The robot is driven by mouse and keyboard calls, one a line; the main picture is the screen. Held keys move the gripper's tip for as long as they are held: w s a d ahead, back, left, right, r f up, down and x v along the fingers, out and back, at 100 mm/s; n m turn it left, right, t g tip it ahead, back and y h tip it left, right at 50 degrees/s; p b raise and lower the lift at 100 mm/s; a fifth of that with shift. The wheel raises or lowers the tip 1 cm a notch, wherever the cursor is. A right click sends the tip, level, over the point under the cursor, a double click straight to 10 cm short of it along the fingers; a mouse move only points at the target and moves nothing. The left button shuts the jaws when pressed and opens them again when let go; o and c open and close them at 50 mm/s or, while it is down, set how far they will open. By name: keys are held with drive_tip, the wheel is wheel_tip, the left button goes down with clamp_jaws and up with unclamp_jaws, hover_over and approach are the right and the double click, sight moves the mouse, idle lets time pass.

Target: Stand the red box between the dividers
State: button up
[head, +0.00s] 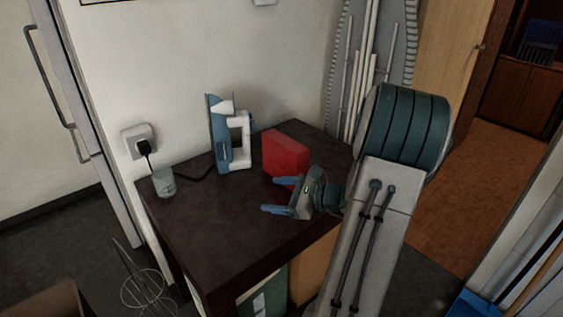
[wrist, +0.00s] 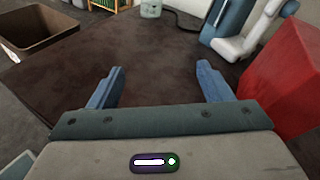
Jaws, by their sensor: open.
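The red box (head: 285,156) stands upright on the dark table (head: 222,230), near its back right. In the wrist view the red box (wrist: 284,80) is at the right, outside my fingers and close to the right one. My gripper (head: 270,196) is open and empty over the table, in front of the box in the head view. Its two blue fingers show in the wrist view (wrist: 160,85) with only bare table between them. My gripper hides the lower part of the box in the head view.
A blue and white iron (head: 232,140) stands upright left of the box. A glass (head: 163,181) stands at the table's left edge, by a plugged socket (head: 139,140). The table's front is clear. An open brown bin (wrist: 38,30) shows at the wrist view's upper left.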

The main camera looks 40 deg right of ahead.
sight(304, 170)
drive_tip(key=s+d+m+t+h, duration=0.1)
drive_tip(key=d+m+h, duration=0.1)
drive_tip(key=d, duration=0.2)
drive_tip(key=s+d+f+m+t+h, duration=0.1)
drive_tip(key=d+m+t+h, duration=0.1)
drive_tip(key=d, duration=0.3)
drive_tip(key=s+d+m+t+h, duration=0.1)
drive_tip(key=d+m+h, duration=0.1)
drive_tip(key=d, duration=0.3)
drive_tip(key=shift+f+m+t, duration=0.2)
drive_tip(key=shift+m+t, duration=0.2)
drive_tip(key=shift+m, duration=0.5)
drive_tip(key=shift+d, duration=0.3)
drive_tip(key=shift+m+h, duration=0.3)
drive_tip(key=w, duration=0.5)
drive_tip(key=w+b, duration=0.1)
drive_tip(key=w, duration=0.2)
drive_tip(key=shift+w+a, duration=0.2)
drive_tip(key=shift+a, duration=0.15)
drive_tip(key=w, duration=0.2)
drive_tip(key=w+a+b, duration=0.1)
drive_tip(key=w, duration=0.1)
drive_tip(key=shift+w+f, duration=0.1)
drive_tip(key=shift+f, duration=0.25)
drive_tip(key=shift+w, duration=0.4)
drive_tip(key=shift+r, duration=0.1)
drive_tip(key=c, duration=1.4)
